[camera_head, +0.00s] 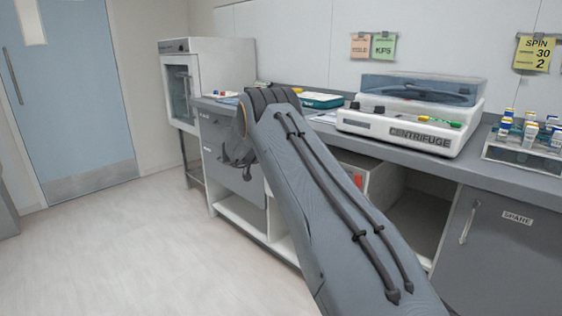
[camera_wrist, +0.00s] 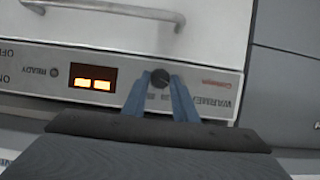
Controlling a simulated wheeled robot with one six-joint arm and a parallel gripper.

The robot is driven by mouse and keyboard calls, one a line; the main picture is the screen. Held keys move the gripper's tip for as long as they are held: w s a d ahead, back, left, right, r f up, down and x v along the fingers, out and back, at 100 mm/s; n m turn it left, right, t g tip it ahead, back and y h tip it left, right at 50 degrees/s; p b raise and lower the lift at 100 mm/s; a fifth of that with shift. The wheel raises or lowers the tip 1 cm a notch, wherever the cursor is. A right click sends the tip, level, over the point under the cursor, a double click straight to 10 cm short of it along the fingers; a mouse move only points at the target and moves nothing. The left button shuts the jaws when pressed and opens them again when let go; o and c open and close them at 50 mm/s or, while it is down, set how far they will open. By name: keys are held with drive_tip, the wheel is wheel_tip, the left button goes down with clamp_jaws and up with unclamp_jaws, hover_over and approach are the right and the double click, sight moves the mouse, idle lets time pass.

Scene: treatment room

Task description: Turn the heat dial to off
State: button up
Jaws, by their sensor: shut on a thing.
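The heat dial (camera_wrist: 160,77) is a small dark round knob on the warmer's pale control panel (camera_wrist: 215,86), which appears upside down in the wrist view. My gripper (camera_wrist: 160,82) has its two blue fingers on either side of the dial and is shut on it. Small marks beside the dial are too blurred to read, so its setting is unclear. An orange display (camera_wrist: 94,85) is lit on the panel.
The warmer's door handle (camera_wrist: 120,10) runs beside the panel. A grey counter (camera_head: 490,172) carries a centrifuge (camera_head: 400,125) and a rack of capped tubes (camera_head: 525,152). A blue door (camera_head: 75,75) is at the left. The pale floor (camera_head: 130,240) at left is clear.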

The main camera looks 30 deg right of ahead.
drive_tip(key=shift+d+f, duration=0.1)
idle(0.3)
drive_tip(key=o, duration=1)
drive_tip(key=shift+d, duration=0.1)
drive_tip(key=shift+p+v, duration=0.35)
drive_tip(key=shift+v, duration=3.7)
